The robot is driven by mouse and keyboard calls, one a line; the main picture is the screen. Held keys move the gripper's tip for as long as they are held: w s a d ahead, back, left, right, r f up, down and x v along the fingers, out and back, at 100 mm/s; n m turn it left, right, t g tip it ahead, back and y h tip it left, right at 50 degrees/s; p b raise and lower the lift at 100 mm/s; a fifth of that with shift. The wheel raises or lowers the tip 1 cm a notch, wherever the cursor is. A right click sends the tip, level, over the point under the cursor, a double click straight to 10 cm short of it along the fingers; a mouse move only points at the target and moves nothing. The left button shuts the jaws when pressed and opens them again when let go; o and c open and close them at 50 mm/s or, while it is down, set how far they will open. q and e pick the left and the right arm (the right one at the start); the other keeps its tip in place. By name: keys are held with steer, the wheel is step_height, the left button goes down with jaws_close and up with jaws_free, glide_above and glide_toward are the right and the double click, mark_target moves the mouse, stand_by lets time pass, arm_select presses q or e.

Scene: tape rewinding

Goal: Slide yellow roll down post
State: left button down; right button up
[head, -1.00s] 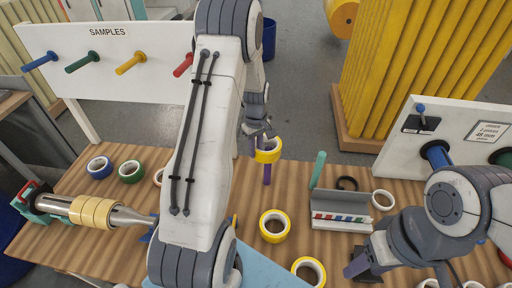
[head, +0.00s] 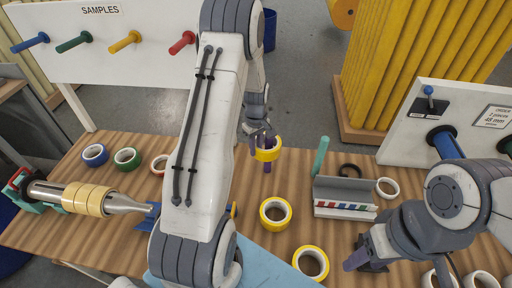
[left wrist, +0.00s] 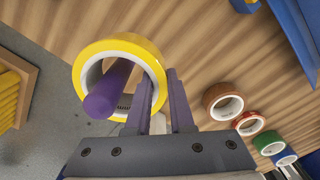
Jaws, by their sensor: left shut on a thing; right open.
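A yellow roll (head: 268,150) is held by my left gripper (head: 260,136) above the table, around a purple post (head: 267,169). In the left wrist view the roll (left wrist: 118,50) encircles the post (left wrist: 104,98), whose near end sticks out through the hole. My left gripper (left wrist: 163,88) is shut on the roll's ring, one finger inside the hole and one outside. The post's lower part shows below the roll in the head view. My right gripper (head: 362,258) is open at the table's right side; its fingers are partly hidden.
Two other yellow rolls (head: 275,214) (head: 311,263) lie on the table. Small rolls (head: 127,159) lie at the left.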

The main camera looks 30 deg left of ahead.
arm_select(q)
steer(key=c, duration=0.7)
jaws_free()
steer(key=shift+r, duration=0.55)
step_height(320, 180, up, 9)
steer(key=shift+f+b, duration=0.2)
steer(key=shift+b, duration=1)
steer(key=shift+r, duration=0.4)
steer(key=shift+d, duration=0.1)
